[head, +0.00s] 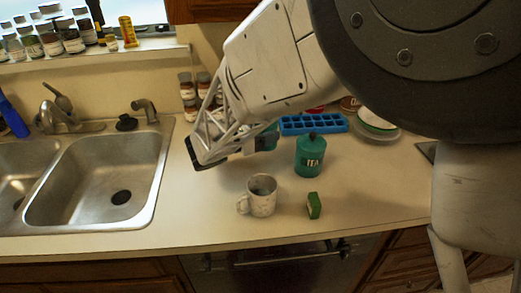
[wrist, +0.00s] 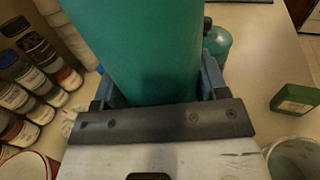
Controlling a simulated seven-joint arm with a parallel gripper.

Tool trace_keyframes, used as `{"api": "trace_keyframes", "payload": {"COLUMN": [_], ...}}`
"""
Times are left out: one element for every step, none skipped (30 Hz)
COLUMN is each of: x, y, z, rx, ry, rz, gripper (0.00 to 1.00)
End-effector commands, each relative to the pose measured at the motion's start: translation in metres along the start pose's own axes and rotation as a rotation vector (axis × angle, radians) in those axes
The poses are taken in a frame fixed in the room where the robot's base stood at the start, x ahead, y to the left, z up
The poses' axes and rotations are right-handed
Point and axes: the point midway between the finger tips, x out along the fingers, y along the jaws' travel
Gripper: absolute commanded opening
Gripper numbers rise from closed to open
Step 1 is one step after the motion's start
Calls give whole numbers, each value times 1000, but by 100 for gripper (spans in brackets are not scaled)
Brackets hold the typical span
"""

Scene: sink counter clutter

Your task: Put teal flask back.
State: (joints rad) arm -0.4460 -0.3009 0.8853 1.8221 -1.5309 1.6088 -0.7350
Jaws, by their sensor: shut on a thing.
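The teal flask (wrist: 140,45) fills the upper middle of the wrist view. My gripper (wrist: 155,88) is shut on it, with a blue-grey finger along each side. In the head view my gripper (head: 262,141) is over the counter, to the left of the blue tray. There the arm and gripper hide most of the flask, and only a small teal patch shows. The flask's ends are not visible, so I cannot tell whether it touches the counter.
A blue tray (head: 313,124), stacked plates (head: 378,124) and spice jars (head: 187,92) are behind. The sink (head: 105,180) is left. Counter between sink and mug is clear.

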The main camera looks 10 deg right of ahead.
Motion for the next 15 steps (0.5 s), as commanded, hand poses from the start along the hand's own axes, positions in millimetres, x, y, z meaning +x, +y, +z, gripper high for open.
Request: {"api": "trace_keyframes", "payload": {"x": [0,0,0,0,0,0,0,0,0,0,0,0,0,0,0], "y": [0,0,0,0,0,0,0,0,0,0,0,0,0,0,0], "z": [-4,-7,-12,-16,-20,-25,-29,-33,-39,-42,-45,-49,-51,-53,-55], "rx": [-1,-2,-2,-2,-3,-3,-3,-3,-2,-2,-1,-2,-2,-2,-1], "ry": [0,0,0,0,0,0,0,0,0,0,0,0,0,0,0], "rz": [0,0,0,0,0,1,1,1,1,1,1,1,1,1,1], "gripper": [39,39,39,39,39,39,39,39,39,39,39,39,39,39,39]}}
